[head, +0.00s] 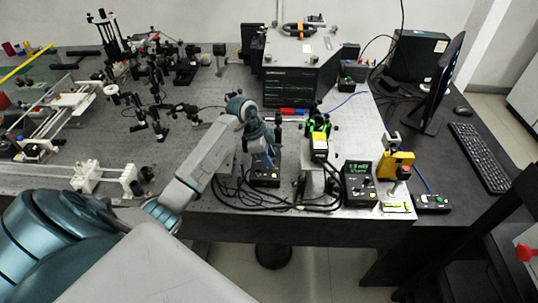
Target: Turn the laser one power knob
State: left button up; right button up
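My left arm reaches over the front of the bench, and my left gripper (263,153) points down just above a small black control box (265,178). The gripper covers part of this box, and its fingertips are too small to tell whether they are open or touch a knob. A second black control box (358,184) with a lit green display stands to the right, with small knobs on its face. No label is readable, so I cannot tell which knob is the laser one power knob. My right gripper is not in view.
Black cables (285,204) loop along the front edge beside the boxes. A yellow device (398,162) on a post and a small button box (432,203) are at the right. A large black instrument (290,82) stands behind. Optics mounts crowd the left.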

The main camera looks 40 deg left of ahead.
pick_arm(q)
grip_shut()
jog(key=shift+m, duration=0.3)
jog(key=shift+w+m+g+b, duration=0.15)
jog(key=shift+m+g+b, duration=0.15)
jog(key=shift+m+b, duration=0.3)
jog(key=m+b, duration=0.1)
jog(key=m, duration=0.1)
jog(key=m+g, duration=0.1)
jog(key=m, duration=0.1)
jog(key=shift+w+a+g+h+b, duration=0.1)
jog(key=shift+w+g+h+b, duration=0.05)
jog(key=shift+g+h+b, duration=0.2)
jog(key=shift+w+r+m+g, duration=0.1)
jog(key=shift+m+g, duration=0.25)
jog(key=shift+m, duration=0.65)
grip_release()
